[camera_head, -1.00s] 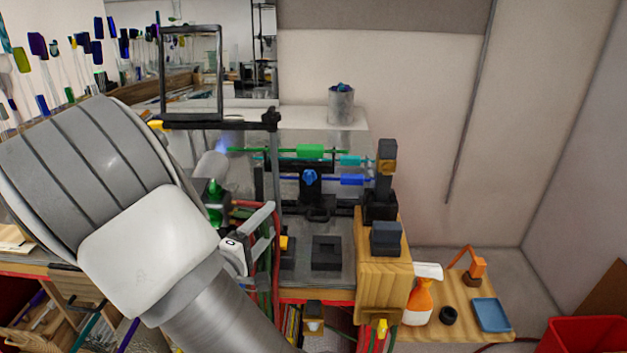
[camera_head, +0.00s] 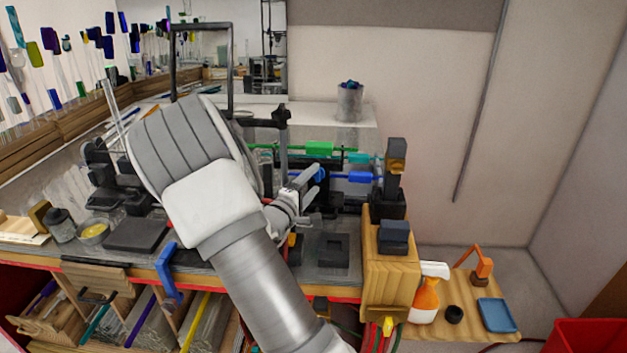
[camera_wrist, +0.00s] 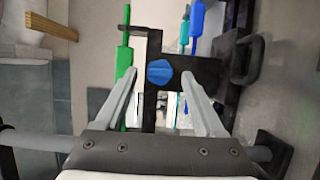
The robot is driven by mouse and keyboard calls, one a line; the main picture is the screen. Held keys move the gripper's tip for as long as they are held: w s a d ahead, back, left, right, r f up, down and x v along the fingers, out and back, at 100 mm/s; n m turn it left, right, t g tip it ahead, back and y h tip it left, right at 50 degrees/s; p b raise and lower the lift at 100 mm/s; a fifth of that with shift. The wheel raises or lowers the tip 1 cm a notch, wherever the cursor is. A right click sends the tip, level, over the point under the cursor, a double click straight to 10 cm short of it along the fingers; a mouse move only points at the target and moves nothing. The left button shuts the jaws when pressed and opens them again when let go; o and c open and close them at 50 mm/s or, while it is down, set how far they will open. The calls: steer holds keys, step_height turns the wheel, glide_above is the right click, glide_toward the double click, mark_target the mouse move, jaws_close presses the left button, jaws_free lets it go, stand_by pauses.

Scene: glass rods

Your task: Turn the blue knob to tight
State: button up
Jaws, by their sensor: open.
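The blue knob (camera_wrist: 159,73) sits on a dark bracket and shows between my fingertips in the wrist view. In the head view the knob (camera_head: 319,174) is partly hidden behind my fingers. My gripper (camera_wrist: 160,76) is open, with one finger on either side of the knob in the picture. In the head view my gripper (camera_head: 305,182) is right at the knob. I cannot tell whether the fingers touch it or how deep they reach around it. No tight mark is legible.
A green rod piece (camera_head: 319,149) and a blue rod piece (camera_head: 361,177) lie close to the knob. A dark post (camera_head: 396,165) stands right of them. A black frame (camera_head: 231,65) rises behind my arm. A spray bottle (camera_head: 425,296) stands at lower right.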

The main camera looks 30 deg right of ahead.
steer(key=shift+w+d, duration=0.25)
steer(key=shift+d, duration=0.1)
steer(key=shift+c, duration=0.3)
jaws_close()
